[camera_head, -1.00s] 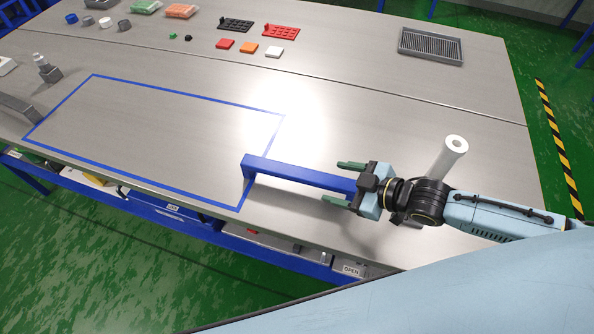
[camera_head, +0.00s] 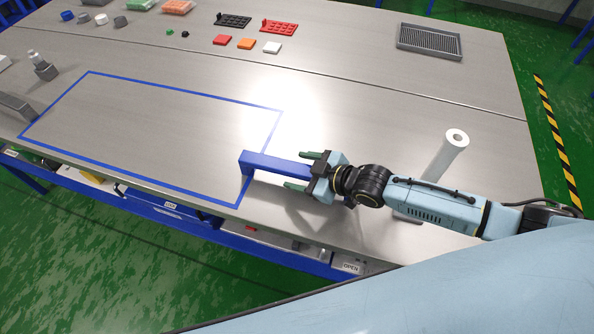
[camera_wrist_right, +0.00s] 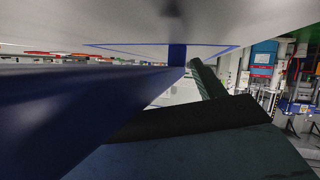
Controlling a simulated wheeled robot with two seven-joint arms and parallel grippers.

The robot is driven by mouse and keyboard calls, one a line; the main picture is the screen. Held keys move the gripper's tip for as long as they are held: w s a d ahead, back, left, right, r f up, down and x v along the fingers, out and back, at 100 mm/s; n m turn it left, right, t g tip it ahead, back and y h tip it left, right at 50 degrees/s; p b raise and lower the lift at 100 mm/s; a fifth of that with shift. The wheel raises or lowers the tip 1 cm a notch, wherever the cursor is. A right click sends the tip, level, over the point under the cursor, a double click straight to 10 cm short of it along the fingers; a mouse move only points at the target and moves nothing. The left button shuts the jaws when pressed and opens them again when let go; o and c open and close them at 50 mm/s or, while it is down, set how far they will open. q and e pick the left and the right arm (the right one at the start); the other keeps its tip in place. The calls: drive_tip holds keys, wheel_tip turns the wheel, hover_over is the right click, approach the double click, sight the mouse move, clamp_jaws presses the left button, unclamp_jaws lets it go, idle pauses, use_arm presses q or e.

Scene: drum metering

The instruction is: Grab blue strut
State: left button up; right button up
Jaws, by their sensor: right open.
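The blue strut (camera_head: 275,165) is a long bar with a short end piece at its left, near the lower right corner of the blue taped rectangle. My right gripper (camera_head: 303,171) is open, with its green fingers on either side of the strut's right part. The gripper body hides the strut's right end. In the right wrist view the strut (camera_wrist_right: 80,110) runs large and dark blue past one green finger (camera_wrist_right: 206,80). I cannot tell whether a finger touches it. My left gripper is not in view.
The blue taped outline (camera_head: 190,90) encloses bare table. A white cylinder (camera_head: 445,155) stands beside my right arm. A grey grated tray (camera_head: 430,41) lies at the back right. Red, orange and white squares (camera_head: 246,44) and a red rack (camera_head: 279,27) lie at the back.

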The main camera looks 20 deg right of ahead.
drive_tip(key=c, duration=1.3)
drive_tip(key=shift+c, duration=0.2)
drive_tip(key=shift+r, duration=0.15)
